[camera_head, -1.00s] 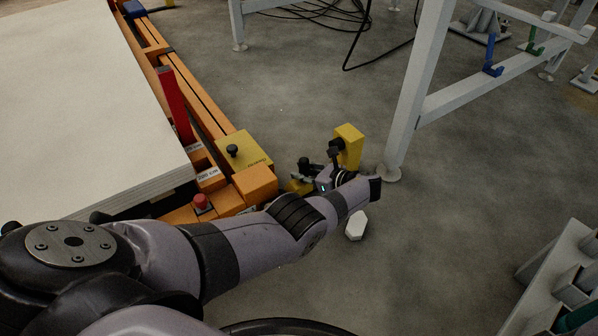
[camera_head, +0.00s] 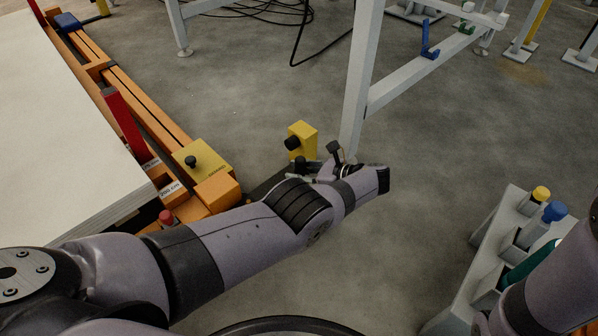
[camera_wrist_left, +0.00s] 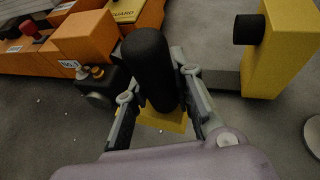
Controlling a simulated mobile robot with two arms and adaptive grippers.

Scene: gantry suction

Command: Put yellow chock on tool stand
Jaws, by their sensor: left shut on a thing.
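The yellow chock shows in the left wrist view as a yellow base (camera_wrist_left: 165,120) below a black upright grip (camera_wrist_left: 150,60). My left gripper (camera_wrist_left: 156,85) has its two fingers on either side of the grip and is shut on it. In the head view my left gripper (camera_head: 306,171) is small and partly hidden by its own wrist; the chock cannot be made out there. The tool stand looks to be the grey rack (camera_head: 481,262) at the lower right, holding yellow-, blue- and green-topped things. My right arm crosses the lower right corner; its gripper is out of view.
A yellow post with a black knob (camera_head: 303,138) stands beside the held chock. The orange gantry frame (camera_head: 215,192) and white board stack (camera_head: 60,130) lie at left. A white table leg (camera_head: 362,80) rises just behind the gripper. The grey floor between there and the rack is clear.

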